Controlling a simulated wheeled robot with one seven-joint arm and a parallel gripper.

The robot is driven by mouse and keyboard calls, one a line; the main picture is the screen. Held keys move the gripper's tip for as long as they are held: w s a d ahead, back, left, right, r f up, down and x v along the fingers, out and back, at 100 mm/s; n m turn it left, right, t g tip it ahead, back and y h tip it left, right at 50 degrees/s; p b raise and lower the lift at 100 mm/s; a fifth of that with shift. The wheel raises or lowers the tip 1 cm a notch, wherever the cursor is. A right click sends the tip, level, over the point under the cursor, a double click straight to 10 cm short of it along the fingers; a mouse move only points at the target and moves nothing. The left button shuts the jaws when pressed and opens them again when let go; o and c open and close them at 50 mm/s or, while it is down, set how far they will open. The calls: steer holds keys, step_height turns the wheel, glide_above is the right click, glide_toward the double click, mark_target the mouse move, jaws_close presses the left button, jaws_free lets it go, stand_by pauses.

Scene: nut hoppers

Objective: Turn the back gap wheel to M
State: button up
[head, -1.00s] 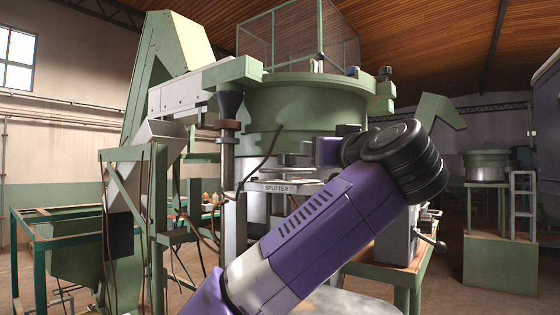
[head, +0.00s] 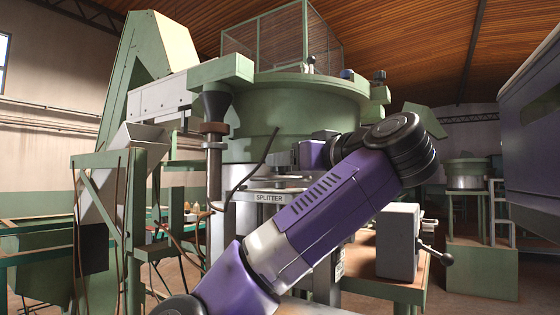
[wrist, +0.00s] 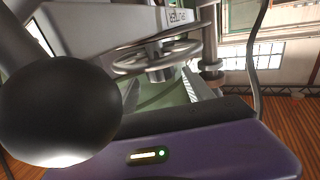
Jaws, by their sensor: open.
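The green-bowled machine (head: 290,108) stands in the middle of the head view, with a SPLITTER plate (head: 269,197) below the bowl. Flat metal rims (head: 290,182) show beside the plate, partly behind my purple arm. In the wrist view the scene is upside down. A spoked metal handwheel (wrist: 150,60) is there, with its rims overlapping, near the SPLITTER plate (wrist: 178,15). I cannot read its marks or tell whether it is the back gap wheel. My gripper (wrist: 200,112) shows only as a dark body by my purple housing, apart from the wheel.
A large dark ball (wrist: 60,100) fills the left of the wrist view, close to the camera. A vertical post (wrist: 211,60) stands beside the wheel. In the head view, a bench unit (head: 397,240) with a ball-ended lever (head: 446,259) is at right.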

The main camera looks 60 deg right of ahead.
steer(key=shift+x, duration=2)
steer(key=shift+a+r, duration=0.1)
steer(key=shift+c, duration=0.2)
jaws_close()
